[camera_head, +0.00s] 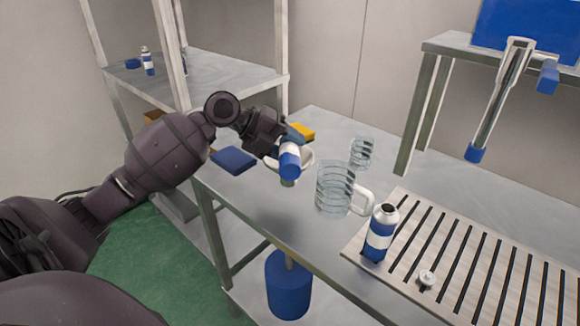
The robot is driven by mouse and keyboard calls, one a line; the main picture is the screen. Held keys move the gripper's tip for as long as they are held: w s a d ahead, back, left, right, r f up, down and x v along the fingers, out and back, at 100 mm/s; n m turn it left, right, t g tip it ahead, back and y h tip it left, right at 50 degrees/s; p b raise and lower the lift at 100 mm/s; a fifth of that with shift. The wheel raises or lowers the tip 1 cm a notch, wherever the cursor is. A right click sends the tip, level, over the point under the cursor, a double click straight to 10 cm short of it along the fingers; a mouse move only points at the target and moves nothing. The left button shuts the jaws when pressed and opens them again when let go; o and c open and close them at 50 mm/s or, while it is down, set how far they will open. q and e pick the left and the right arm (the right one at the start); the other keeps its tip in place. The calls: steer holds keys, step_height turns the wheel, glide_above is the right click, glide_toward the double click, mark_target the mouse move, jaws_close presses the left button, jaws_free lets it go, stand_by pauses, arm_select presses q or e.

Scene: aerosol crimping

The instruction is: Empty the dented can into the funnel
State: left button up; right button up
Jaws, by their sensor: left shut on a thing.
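My left gripper (276,147) is shut on a blue and white can (290,162) and holds it over the left part of the table. The can looks tipped over, with a grey end pointing down; I cannot make out its dent. A pale rounded rim (305,157), perhaps the funnel, shows partly behind the can, which hides much of it. Whether anything is flowing out is too small to tell. My right gripper is not in view.
A measuring jug (335,188) and a smaller glass (361,152) stand right of the can. Another can (380,233) stands upright on the slatted grate (470,262), near a small white valve (427,278). A blue drum (287,287) is under the table. A blue pad (233,160) lies left.

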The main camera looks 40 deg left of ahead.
arm_select(q)
steer(key=shift+r, duration=0.15)
steer(key=shift+s+r+m+t+y, duration=0.1)
steer(key=shift+r+m+t+y, duration=0.2)
steer(key=shift+r+m+t, duration=0.2)
steer(key=shift+d+r+m+t+y, duration=0.1)
steer(key=shift+r+m+t+y, duration=0.2)
steer(key=shift+r+m, duration=0.1)
steer(key=shift+r, duration=0.1)
step_height(320, 180, up, 2)
steer(key=shift+r+m+t+y, duration=0.15)
steer(key=shift+m+t+y, duration=0.35)
steer(key=shift+m+t, duration=0.4)
steer(key=shift+r, duration=0.15)
